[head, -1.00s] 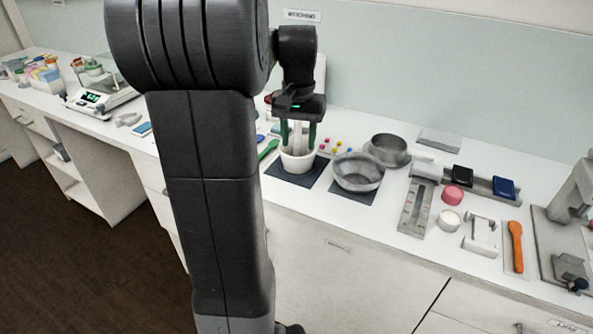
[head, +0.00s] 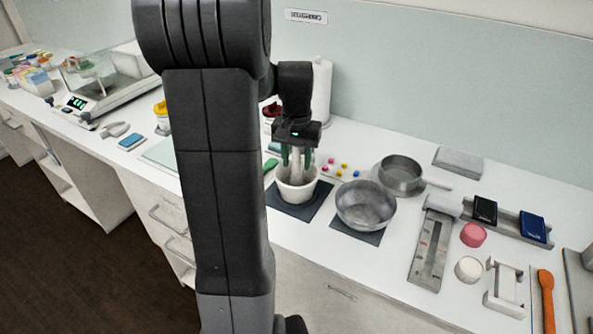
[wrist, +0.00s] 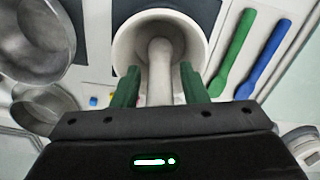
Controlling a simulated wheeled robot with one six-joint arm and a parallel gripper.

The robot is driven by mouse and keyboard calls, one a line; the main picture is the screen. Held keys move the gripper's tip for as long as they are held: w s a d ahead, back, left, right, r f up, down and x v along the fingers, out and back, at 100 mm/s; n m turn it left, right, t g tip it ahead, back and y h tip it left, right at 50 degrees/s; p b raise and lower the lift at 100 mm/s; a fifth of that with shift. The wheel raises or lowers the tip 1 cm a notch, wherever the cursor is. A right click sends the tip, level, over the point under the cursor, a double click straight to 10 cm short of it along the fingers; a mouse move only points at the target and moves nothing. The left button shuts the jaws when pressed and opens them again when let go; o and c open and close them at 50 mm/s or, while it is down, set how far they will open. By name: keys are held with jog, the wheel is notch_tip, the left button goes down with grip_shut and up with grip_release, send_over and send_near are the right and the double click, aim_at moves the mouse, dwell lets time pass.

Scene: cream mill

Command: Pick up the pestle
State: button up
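The white pestle (wrist: 160,75) stands in the white mortar (wrist: 126,46), its head down in the bowl and its handle toward my gripper (wrist: 160,88). In the wrist view the two green fingers stand on either side of the handle, with a visible gap on both sides. My gripper is open around the pestle and not touching it. In the head view my gripper (head: 297,158) points down just above the mortar (head: 296,190), with the pale pestle (head: 296,166) between its fingers. The mortar hides the pestle's lower end there.
The mortar stands on a dark mat (head: 313,212). A metal bowl (head: 364,207) is close on its right, with a pan (head: 400,174) behind. A green spatula (wrist: 232,52) and a blue spatula (wrist: 264,56) lie beside the mortar. Small coloured cubes (head: 344,166) lie behind.

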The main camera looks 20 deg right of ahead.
grip_shut()
notch_tip(320, 180, up, 10)
dwell(0.5)
